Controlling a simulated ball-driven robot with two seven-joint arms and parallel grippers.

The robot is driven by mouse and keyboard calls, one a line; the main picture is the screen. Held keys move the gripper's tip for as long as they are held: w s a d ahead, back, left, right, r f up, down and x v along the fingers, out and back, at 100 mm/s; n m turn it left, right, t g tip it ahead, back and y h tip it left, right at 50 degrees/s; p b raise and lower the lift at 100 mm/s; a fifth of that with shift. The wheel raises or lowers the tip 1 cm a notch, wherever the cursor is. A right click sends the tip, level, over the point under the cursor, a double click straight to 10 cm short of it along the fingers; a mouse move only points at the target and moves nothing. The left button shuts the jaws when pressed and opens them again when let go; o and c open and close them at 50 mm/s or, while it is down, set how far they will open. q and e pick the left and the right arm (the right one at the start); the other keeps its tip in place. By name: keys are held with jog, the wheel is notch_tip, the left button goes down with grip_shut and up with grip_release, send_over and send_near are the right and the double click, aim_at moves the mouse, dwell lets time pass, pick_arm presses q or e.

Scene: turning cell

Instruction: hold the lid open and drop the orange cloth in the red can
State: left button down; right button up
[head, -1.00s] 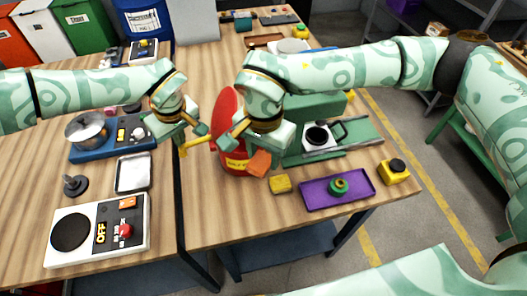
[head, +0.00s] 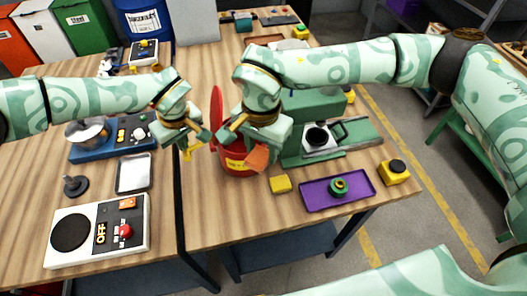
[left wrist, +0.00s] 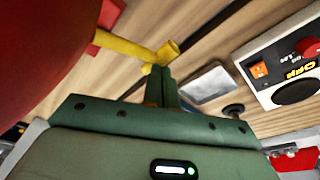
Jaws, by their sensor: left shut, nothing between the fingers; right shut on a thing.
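The red can (head: 236,163) stands on the table, partly hidden behind my right gripper. Its red lid (head: 216,112) stands up nearly edge-on at the can's left side. A yellow handle (head: 190,151) sticks out to the left; the left wrist view shows it too (left wrist: 135,47). My left gripper (head: 204,138) is shut and empty beside the lid; its fingertips (left wrist: 160,72) are at the handle's end, and I cannot tell whether they touch it. My right gripper (head: 256,145) is shut on the orange cloth (head: 258,158), which hangs over the can's right front part.
A yellow block (head: 280,184) and a purple tray (head: 313,198) with a green ring lie right of the can. A green machine (head: 310,110) stands behind. A hotplate (head: 75,230), a grey tray (head: 133,173) and a pot (head: 88,132) are on the left table.

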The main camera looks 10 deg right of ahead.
jog(key=w, duration=1.2)
jog(key=shift+w, duration=0.2)
dwell(0.4)
jog(key=shift+f, duration=0.9)
jog(key=o, duration=1.4)
jog(key=shift+o, duration=0.2)
jog(key=shift+r, duration=0.1)
